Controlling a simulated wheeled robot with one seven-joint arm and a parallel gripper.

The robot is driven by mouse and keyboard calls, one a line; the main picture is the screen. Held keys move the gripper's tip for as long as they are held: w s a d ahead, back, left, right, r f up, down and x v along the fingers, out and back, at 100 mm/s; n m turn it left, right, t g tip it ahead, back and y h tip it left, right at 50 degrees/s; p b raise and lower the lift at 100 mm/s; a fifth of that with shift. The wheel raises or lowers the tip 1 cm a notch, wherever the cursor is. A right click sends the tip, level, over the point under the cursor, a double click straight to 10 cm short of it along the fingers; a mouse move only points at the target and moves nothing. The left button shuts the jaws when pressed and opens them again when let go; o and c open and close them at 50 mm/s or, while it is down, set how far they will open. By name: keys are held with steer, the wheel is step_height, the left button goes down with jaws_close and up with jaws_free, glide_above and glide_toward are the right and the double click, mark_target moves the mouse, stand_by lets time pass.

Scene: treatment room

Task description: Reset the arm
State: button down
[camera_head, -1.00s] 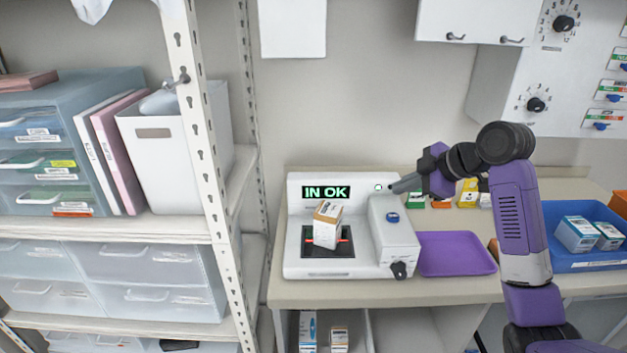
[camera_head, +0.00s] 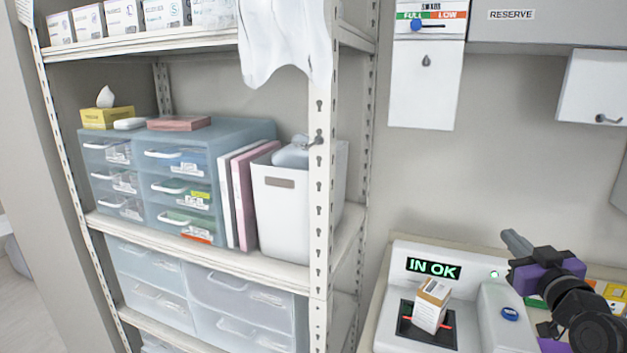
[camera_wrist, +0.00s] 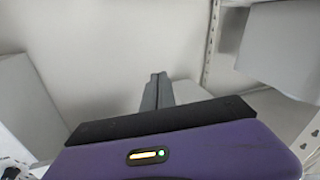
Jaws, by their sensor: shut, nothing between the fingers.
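My gripper (camera_head: 517,243) is at the lower right of the head view, raised above the right side of the white scanner device (camera_head: 491,316). Its fingers are together and empty, pointing up and to the left. In the wrist view the closed grey fingers (camera_wrist: 157,92) point away toward a pale wall. The device's display (camera_head: 432,267) reads "IN OK" in green. A small white and orange box (camera_head: 431,305) stands on the device's dark plate, with red light at its base. My gripper is apart from the box.
A metal shelf (camera_head: 270,266) on the left holds blue drawers (camera_head: 183,185), folders and a white bin (camera_head: 285,216); its perforated post (camera_head: 319,200) stands left of the device. A wall cabinet (camera_head: 592,88) hangs at upper right. Open air lies above the device.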

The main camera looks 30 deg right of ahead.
steer(key=s+a+f+m+t+h, duration=0.15)
steer(key=s+a+f, duration=0.35)
steer(key=a, duration=0.7)
steer(key=s+a+f+m+g+y, duration=0.1)
steer(key=s+a+f+m, duration=0.35)
steer(key=a, duration=0.75)
steer(key=s+a+f+n+y, duration=0.5)
steer(key=s+a, duration=0.3)
steer(key=a, duration=0.1)
steer(key=s+a+f+n+g+y, duration=0.1)
steer(key=s+a+f+n+y, duration=0.3)
steer(key=s+a, duration=0.5)
steer(key=shift+a+f+n+y, duration=0.15)
steer(key=shift+f+n+y, duration=0.25)
steer(key=shift+n+y, duration=0.1)
